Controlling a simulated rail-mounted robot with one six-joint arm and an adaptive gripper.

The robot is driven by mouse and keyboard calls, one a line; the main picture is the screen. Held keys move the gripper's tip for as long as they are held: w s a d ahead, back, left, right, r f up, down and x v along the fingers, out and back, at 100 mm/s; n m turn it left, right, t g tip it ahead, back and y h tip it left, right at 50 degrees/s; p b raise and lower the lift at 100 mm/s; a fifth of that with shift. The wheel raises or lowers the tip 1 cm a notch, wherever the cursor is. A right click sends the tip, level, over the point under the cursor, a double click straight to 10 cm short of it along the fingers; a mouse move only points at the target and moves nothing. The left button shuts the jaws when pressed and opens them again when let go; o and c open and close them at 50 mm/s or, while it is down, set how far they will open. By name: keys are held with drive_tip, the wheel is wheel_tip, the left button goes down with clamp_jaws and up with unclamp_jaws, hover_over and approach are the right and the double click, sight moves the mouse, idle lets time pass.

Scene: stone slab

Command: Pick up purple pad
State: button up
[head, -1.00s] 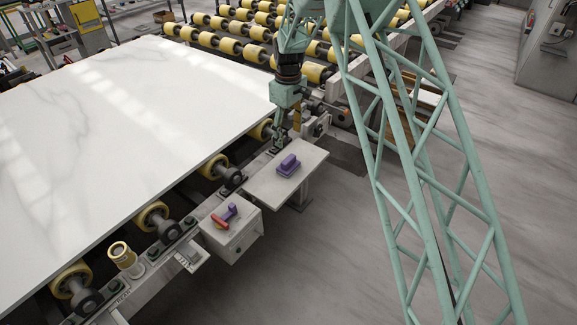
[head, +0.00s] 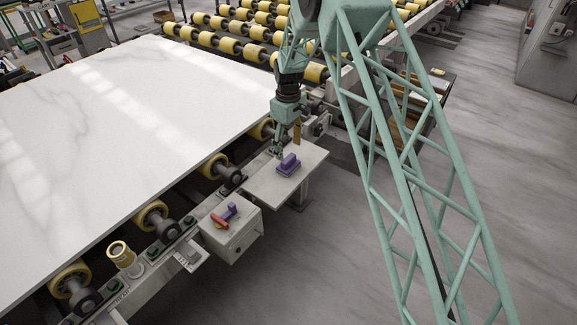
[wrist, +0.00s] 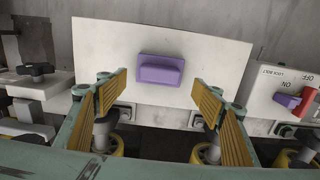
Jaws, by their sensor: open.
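The purple pad (head: 288,165) lies on a small white shelf (head: 262,187) beside the slab, with its raised grip on top. In the wrist view the purple pad (wrist: 160,70) sits near the middle of the white shelf (wrist: 215,58), ahead of and between my two fingers. My gripper (head: 287,148) hangs just behind the pad in the head view. In the wrist view my gripper (wrist: 165,97) is open and empty, its yellow-faced fingers wide apart and not touching the pad.
A white switch box (head: 231,232) with a red and purple switch (head: 224,216) stands close by the shelf. The big white stone slab (head: 120,120) on yellow rollers fills the left. A brass-coloured cylinder (head: 121,254) stands on the rail. Clear floor lies to the right.

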sight(289, 158)
drive_tip(key=shift+f, duration=0.65)
drive_tip(key=shift+f+b, duration=0.4)
drive_tip(key=shift+f, duration=2.2)
drive_tip(key=c, duration=1)
